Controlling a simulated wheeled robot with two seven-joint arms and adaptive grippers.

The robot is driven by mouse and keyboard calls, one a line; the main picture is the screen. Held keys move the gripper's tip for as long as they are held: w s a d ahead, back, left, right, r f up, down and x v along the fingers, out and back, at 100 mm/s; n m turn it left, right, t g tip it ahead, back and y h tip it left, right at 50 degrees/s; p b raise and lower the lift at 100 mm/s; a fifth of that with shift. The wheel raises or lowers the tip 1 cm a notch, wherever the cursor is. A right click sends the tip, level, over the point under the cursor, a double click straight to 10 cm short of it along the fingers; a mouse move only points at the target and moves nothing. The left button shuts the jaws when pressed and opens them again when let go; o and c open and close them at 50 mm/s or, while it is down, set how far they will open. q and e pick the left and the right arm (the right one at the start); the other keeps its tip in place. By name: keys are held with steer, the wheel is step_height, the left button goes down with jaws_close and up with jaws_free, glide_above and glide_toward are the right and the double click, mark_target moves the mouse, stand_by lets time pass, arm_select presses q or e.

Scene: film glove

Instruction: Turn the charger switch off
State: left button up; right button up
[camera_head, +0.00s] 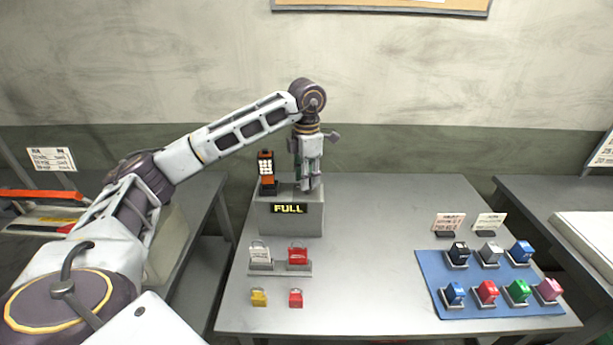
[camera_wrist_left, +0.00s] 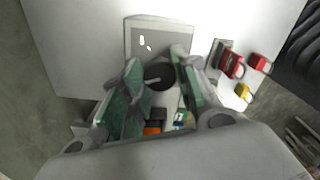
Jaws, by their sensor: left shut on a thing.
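The grey charger box (camera_head: 290,218) stands at the back left of the table, with a lit "FULL" display (camera_head: 289,208) on its front. An orange and black handset (camera_head: 267,167) stands upright on its left part. My left gripper (camera_head: 308,184) points down over the right part of the box top. In the left wrist view, its green-padded fingers (camera_wrist_left: 160,88) are shut on a dark round knob (camera_wrist_left: 159,74), seemingly the charger switch, which the fingers partly cover. The switch is hidden in the head view, and its setting cannot be read. My right gripper is not in view.
In front of the charger are a rack (camera_head: 280,268) with a white and a red padlock, and loose yellow (camera_head: 259,297) and red (camera_head: 296,298) padlocks. A blue mat (camera_head: 432,272) with several coloured blocks lies at the right, below two cards (camera_head: 449,224). The table's middle is clear.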

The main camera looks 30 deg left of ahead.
arm_select(q)
steer(key=n, duration=0.3)
steer(key=shift+n, duration=0.7)
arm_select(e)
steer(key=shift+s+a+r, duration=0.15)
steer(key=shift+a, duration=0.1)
arm_select(q)
steer(key=o, duration=1)
steer(key=shift+o, duration=0.2)
step_height(320, 180, up, 12)
stand_by(0.7)
